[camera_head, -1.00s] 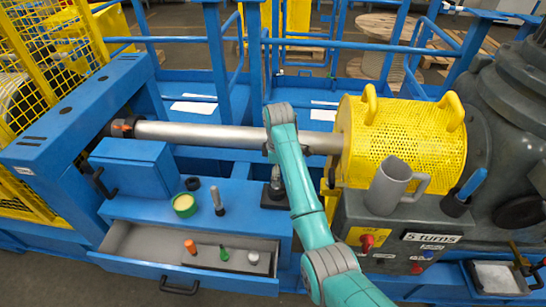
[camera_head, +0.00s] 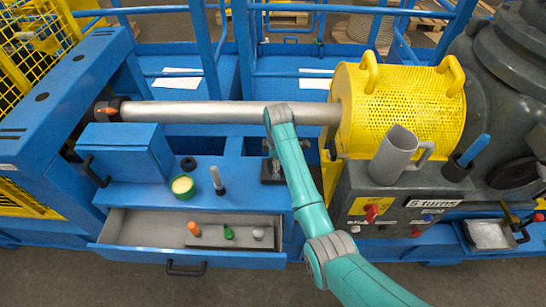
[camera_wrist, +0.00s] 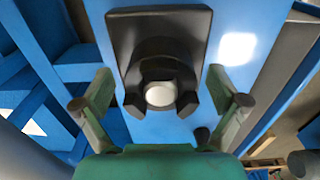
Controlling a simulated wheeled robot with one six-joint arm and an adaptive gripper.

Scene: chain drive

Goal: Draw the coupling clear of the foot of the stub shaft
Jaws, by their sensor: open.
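The black coupling (camera_wrist: 157,65) shows in the wrist view as a dark ring with claw-like teeth. It sits around the stub shaft (camera_wrist: 160,94), whose pale round end faces the camera. Behind them is a black square plate (camera_wrist: 122,30) on a blue surface. My gripper (camera_wrist: 160,103) is open, one finger left of the coupling and one right, with gaps on both sides. In the head view the black plate (camera_head: 270,176) shows beside my teal arm; the gripper itself is mostly hidden there.
A long grey shaft (camera_head: 200,111) runs behind my arm into a yellow perforated guard (camera_head: 400,115). An open drawer (camera_head: 170,246) holds small parts at the left front. A grey jug (camera_head: 395,158) stands right of my arm.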

